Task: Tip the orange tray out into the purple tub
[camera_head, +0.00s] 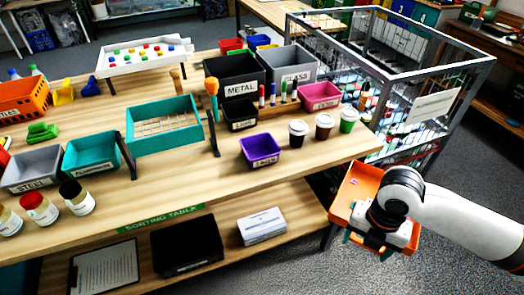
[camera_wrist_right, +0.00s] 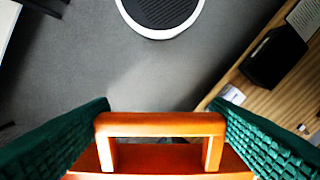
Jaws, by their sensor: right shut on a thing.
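The orange tray (camera_head: 361,180) hangs in the air off the right end of the table, above the grey floor. My right gripper (camera_head: 368,246) is shut on the tray's handle; the wrist view shows the orange handle (camera_wrist_right: 160,123) between the two green ribbed fingers. My wrist covers much of the tray in the head view, so its contents cannot be made out; a small pale patch shows at its left side. The purple tub (camera_head: 262,147) stands upright on the table, left of the tray and apart from it. My left gripper is not in view.
Three lidded cups (camera_head: 324,126) stand right of the tub. A pink bin (camera_head: 321,96) and a small black bin (camera_head: 240,115) are behind it. A teal sieve tray on a stand (camera_head: 164,127) is to its left. A wire cage (camera_head: 447,77) stands behind the table's right end.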

